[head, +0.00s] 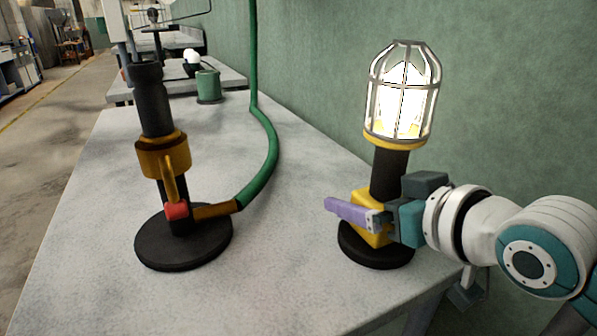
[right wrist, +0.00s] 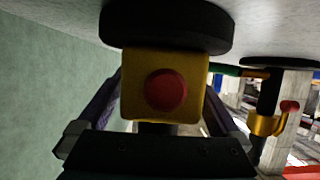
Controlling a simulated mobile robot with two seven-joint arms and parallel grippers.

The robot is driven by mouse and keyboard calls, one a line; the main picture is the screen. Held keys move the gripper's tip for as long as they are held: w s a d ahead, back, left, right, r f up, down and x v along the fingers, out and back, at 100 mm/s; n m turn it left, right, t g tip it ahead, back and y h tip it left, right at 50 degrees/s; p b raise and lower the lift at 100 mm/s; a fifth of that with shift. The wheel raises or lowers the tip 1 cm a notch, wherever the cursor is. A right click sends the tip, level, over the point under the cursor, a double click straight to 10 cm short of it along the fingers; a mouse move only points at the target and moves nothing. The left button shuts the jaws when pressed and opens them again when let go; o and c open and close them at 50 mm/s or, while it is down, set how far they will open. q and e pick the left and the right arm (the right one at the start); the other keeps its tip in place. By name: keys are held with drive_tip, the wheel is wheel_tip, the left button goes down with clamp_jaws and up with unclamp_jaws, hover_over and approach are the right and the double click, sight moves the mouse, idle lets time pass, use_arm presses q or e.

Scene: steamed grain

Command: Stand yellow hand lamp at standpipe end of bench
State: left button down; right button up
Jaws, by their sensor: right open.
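The yellow hand lamp (head: 387,170) stands upright on the bench (head: 300,290) near its right edge. Its caged bulb is lit, above a black handle, a yellow block and a round black base. In the right wrist view the yellow block (right wrist: 190,65) with a red button shows upside down below the base. My right gripper (head: 368,214) is open, with its fingers on both sides of the yellow block; the far finger is hidden in the head view. The standpipe (head: 155,110), black with brass fittings and a red part, stands on the left of the bench. My left gripper is out of view.
A green hose (head: 270,135) runs from the standpipe's brass outlet across the bench and up the green wall (head: 310,60). A green cup (head: 208,86) stands farther back. The bench top between standpipe and lamp is clear.

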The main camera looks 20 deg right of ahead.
drive_tip(key=p+v, duration=0.3)
drive_tip(key=v, duration=0.7)
drive_tip(key=shift+s+r, duration=0.15)
drive_tip(key=shift+s, duration=0.15)
drive_tip(key=shift+s+r, duration=0.15)
drive_tip(key=shift+s, duration=0.4)
drive_tip(key=s+a+f+g, duration=0.2)
drive_tip(key=s+g, duration=0.3)
drive_tip(key=s, duration=0.1)
drive_tip(key=s+a+f+n+g+h, duration=0.1)
drive_tip(key=s+a+f+g, duration=0.2)
drive_tip(key=s+g, duration=0.2)
drive_tip(key=s, duration=0.2)
drive_tip(key=shift+s+a+f, duration=0.2)
drive_tip(key=shift+s+a, duration=0.05)
drive_tip(key=shift+s, duration=0.05)
